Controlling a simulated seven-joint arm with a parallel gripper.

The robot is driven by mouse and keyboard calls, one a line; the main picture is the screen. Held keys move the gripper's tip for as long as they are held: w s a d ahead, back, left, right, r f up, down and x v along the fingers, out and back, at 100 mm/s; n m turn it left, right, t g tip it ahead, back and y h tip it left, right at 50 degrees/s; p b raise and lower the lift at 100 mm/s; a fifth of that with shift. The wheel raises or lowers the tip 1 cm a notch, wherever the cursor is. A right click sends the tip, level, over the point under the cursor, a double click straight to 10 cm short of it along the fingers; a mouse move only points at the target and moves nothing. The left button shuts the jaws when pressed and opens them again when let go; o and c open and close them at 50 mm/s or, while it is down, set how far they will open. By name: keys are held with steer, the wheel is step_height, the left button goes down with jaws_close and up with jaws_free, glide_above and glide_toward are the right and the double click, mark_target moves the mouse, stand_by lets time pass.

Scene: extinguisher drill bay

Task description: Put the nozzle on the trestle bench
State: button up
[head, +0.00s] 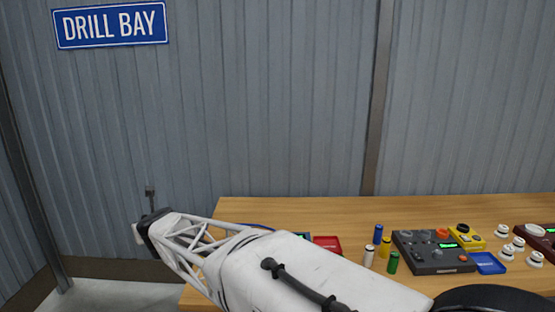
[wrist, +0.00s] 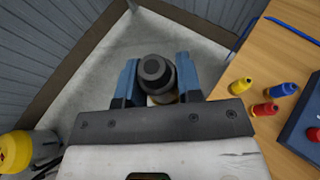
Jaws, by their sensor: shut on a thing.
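In the wrist view, my gripper (wrist: 156,62) has its two blue fingers on either side of a dark round piece, the nozzle (wrist: 154,70). It is shut on this nozzle, and bare floor shows beyond. In the head view, my arm reaches to the left, past the left end of the trestle bench (head: 290,208). There the fingers and the nozzle are hard to make out. The wooden bench top also shows at the right of the wrist view (wrist: 258,62), to the right of my gripper.
Small yellow (wrist: 240,86), blue (wrist: 282,90) and red (wrist: 264,109) bottles stand near the bench's edge. A dark control box (head: 435,250) and several white knobs (head: 507,253) are farther right. A yellow-topped object (wrist: 14,152) is at lower left. The bench's back strip is clear.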

steer(key=shift+s+a+r, duration=0.2)
steer(key=shift+s+a, duration=0.1)
steer(key=shift+s, duration=0.05)
steer(key=shift+w+h, duration=0.15)
steer(key=shift+h, duration=0.15)
steer(key=shift+w+d+r+m+t+h, duration=0.15)
steer(key=shift+w+m+t, duration=0.15)
steer(key=shift+w, duration=0.25)
steer(key=shift+w+d+r+m+t+h, duration=0.1)
steer(key=shift+w+d+m+t+h, duration=0.15)
steer(key=shift+w, duration=0.3)
steer(key=w+d+f+m+t+h, duration=0.1)
steer(key=w+d+m+h, duration=0.35)
steer(key=w, duration=0.45)
steer(key=w+d+f+m+t+h, duration=0.15)
steer(key=w+d+m+h, duration=0.35)
steer(key=w, duration=0.5)
steer(key=w+d+f+m+g+h, duration=0.6)
steer(key=w+d+f+m+h, duration=0.1)
steer(key=d+f+m+h, duration=0.1)
steer(key=shift+w+d+f+m+h, duration=0.4)
steer(key=shift+d+f+h, duration=0.3)
steer(key=shift+f, duration=0.6)
